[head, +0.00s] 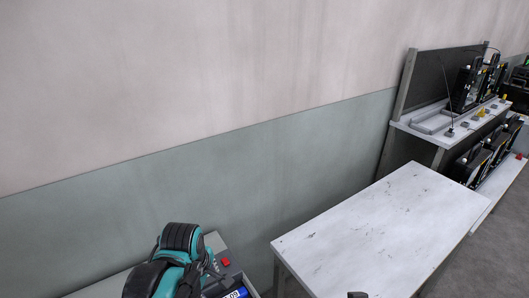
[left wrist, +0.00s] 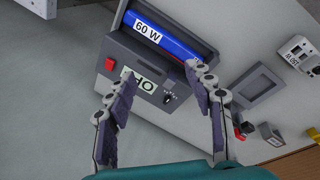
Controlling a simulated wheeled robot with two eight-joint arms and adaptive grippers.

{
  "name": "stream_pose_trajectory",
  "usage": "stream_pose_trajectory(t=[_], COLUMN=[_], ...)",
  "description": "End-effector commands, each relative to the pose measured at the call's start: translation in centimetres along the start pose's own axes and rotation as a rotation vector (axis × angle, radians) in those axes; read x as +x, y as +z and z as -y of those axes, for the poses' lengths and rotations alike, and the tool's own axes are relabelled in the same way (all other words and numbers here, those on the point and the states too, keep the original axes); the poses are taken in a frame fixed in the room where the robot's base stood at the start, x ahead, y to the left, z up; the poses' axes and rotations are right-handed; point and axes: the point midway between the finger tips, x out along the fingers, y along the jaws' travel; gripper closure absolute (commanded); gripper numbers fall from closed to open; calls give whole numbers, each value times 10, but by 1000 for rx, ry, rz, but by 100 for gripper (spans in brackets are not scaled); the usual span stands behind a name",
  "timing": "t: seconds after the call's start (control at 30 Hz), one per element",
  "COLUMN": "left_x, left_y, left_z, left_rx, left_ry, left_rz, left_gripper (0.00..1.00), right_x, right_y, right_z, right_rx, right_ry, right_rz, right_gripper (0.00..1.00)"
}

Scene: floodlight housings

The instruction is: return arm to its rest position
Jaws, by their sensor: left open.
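My left gripper (left wrist: 164,84) is open, its two dark-padded fingers spread apart with nothing between them. Just beyond the fingertips in the left wrist view is a dark grey device (left wrist: 138,60) with a red switch (left wrist: 109,64), a small knob and a partly hidden label. A blue piece marked "60 W" (left wrist: 172,36) lies in its recess. In the head view my teal left arm (head: 182,240) reaches in at the bottom left, over the device, and hides most of it. The blue piece (head: 236,294) shows at the bottom edge.
A scuffed white table (head: 380,230) stands right of the arm, its top mostly clear. Behind it, a bench (head: 432,135) with a dark back panel holds black floodlight housings (head: 466,88). A grey-framed dark panel (left wrist: 257,93) is right of the fingers.

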Motion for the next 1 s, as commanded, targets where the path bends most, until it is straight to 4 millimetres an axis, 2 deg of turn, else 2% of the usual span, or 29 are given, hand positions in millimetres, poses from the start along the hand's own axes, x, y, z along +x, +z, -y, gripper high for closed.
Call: stream_pose_trajectory(t=[0.03, 0.2, 0.3, 0.43, 0.6, 1.0], left_x=[-5, -16, -19, -20, -19, -20], left_y=[-2, -7, -9, -11, -12, -12], left_z=[11, 35, 48, 58, 63, 62], left_rx=[134, 652, 916, 1167, 1316, 1330], left_ry=[39, 164, 210, 238, 244, 244], left_rz=[-12, -105, -182, -272, -331, -336], left_gripper=[47, 47, 47, 47, 47, 47], right_x=[0, 0, 0, 0, 0, 0], right_y=[0, 0, 0, 0, 0, 0], right_z=[0, 0, 0, 0, 0, 0], right_rx=[0, 0, 0, 0, 0, 0], right_ry=[0, 0, 0, 0, 0, 0], right_rz=[0, 0, 0, 0, 0, 0], right_gripper=[74, 74, 74, 74, 74, 74])
